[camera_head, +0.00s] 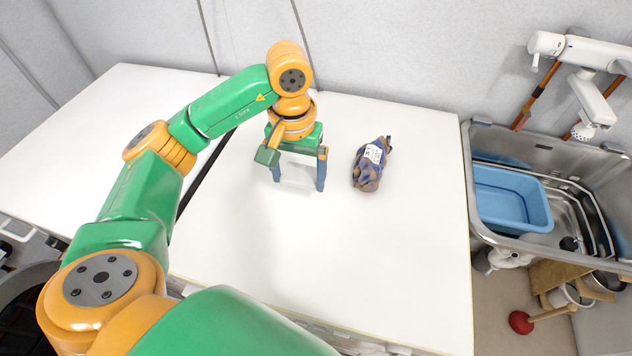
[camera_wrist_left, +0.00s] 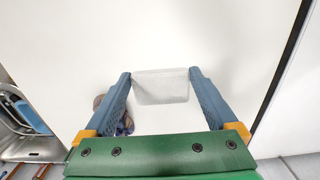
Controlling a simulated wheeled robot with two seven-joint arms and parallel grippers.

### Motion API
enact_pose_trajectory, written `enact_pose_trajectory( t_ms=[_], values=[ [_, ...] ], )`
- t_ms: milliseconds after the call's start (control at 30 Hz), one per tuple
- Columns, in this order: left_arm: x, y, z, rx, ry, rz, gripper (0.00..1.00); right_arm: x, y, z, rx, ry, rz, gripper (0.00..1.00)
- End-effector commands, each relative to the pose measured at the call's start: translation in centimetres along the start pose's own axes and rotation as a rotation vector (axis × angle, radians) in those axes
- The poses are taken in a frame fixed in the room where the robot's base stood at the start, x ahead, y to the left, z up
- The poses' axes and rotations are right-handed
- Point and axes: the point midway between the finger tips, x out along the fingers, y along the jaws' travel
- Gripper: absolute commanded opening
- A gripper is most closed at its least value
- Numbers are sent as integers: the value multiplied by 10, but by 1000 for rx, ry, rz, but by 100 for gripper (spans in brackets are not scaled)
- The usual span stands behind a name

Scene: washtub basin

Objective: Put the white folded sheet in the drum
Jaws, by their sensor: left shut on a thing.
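The white folded sheet (camera_head: 298,179) is a small pale block between the fingers of my left gripper (camera_head: 299,184), over the white table. In the left wrist view the sheet (camera_wrist_left: 162,87) spans the gap between the two blue fingertips of the left gripper (camera_wrist_left: 160,80), which are shut on it. I cannot tell for sure whether its underside touches the table. A dark round opening with a grey rim (camera_head: 22,287) is cut off at the lower left edge of the head view; it may be the drum. My right gripper is not in view.
A patterned, labelled bundle (camera_head: 371,164) lies on the white table (camera_head: 330,265), just right of the gripper. A metal sink (camera_head: 478,185) with a blue basin (camera_head: 512,197) stands at the right. A red plunger (camera_head: 521,322) lies below it. The table's front middle is clear.

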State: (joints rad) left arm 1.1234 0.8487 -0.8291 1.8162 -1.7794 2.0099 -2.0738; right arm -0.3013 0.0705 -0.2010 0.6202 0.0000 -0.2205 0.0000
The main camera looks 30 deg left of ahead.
Motion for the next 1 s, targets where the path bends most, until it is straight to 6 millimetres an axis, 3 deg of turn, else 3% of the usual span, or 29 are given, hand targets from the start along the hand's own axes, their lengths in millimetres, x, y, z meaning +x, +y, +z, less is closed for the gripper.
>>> enact_pose_trajectory(
  t_ms=[33,200,500,867,900,933,1000],
  values=[
    [16,4,-6,0,-10,2,41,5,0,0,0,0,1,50],
    [39,14,-27,-1,-7,1,41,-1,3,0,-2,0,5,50],
    [79,17,-37,0,-6,-2,41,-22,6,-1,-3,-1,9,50],
    [88,16,-38,1,0,-1,41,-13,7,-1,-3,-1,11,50],
    [88,17,-38,1,0,-1,94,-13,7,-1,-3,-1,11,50],
    [86,17,-38,1,0,0,100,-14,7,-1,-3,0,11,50],
    [86,17,-38,1,0,0,100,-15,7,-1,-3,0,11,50]
  ],
)
